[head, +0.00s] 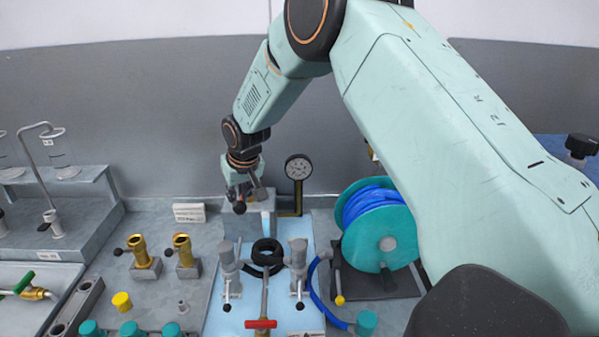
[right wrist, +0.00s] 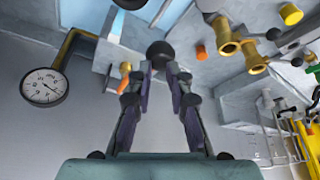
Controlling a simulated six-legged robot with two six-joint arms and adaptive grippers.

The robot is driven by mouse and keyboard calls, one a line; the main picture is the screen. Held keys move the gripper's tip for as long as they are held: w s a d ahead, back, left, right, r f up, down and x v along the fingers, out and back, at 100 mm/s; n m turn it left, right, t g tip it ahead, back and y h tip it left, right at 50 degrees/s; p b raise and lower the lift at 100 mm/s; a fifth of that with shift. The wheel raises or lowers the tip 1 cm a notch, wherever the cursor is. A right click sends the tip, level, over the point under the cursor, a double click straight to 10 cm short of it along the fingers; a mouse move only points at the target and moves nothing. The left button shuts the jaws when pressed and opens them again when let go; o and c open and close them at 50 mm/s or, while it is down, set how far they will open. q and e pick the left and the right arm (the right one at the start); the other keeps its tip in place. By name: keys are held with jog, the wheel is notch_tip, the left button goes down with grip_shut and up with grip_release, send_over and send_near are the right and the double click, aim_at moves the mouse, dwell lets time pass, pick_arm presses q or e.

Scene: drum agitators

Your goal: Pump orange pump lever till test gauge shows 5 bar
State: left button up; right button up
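My right gripper (head: 243,188) is low over the pale block at the back of the bench. In the right wrist view its two fingers (right wrist: 160,72) stand apart, with a black ball knob (right wrist: 160,52) at and between their tips. The knob also shows in the head view (head: 239,208), just below the fingers; whether they press on it is unclear. A small orange part (right wrist: 125,68) sits beside the left finger; the lever's shaft is mostly hidden. The round test gauge (head: 298,168) stands on a brass pipe; its white dial (right wrist: 43,87) is too small to read. My left gripper is out of view.
Two brass fittings (head: 182,248) stand to the left of the blue strip, with a yellow cup (head: 122,301) in front. Two grey valves (head: 298,258) flank a black ring (head: 267,253). A teal reel with blue hose (head: 380,235) stands right of them. A wall closes the back.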

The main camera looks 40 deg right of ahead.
notch_tip(320, 180, down, 8)
jog(key=b, duration=0.3)
jog(key=r+p, duration=0.4)
jog(key=r, duration=0.1)
jog(key=r+p, duration=0.2)
jog(key=shift+w+d+r, duration=0.25)
jog(key=shift+w+d, duration=0.05)
jog(key=shift+d, duration=0.1)
notch_tip(320, 180, up, 4)
jog(key=shift+w+r+p, duration=0.1)
jog(key=shift+w+p, duration=0.05)
jog(key=shift+p, duration=0.55)
jog(key=shift+d+r, duration=0.15)
jog(key=shift+r, duration=0.05)
jog(key=shift+w, duration=0.1)
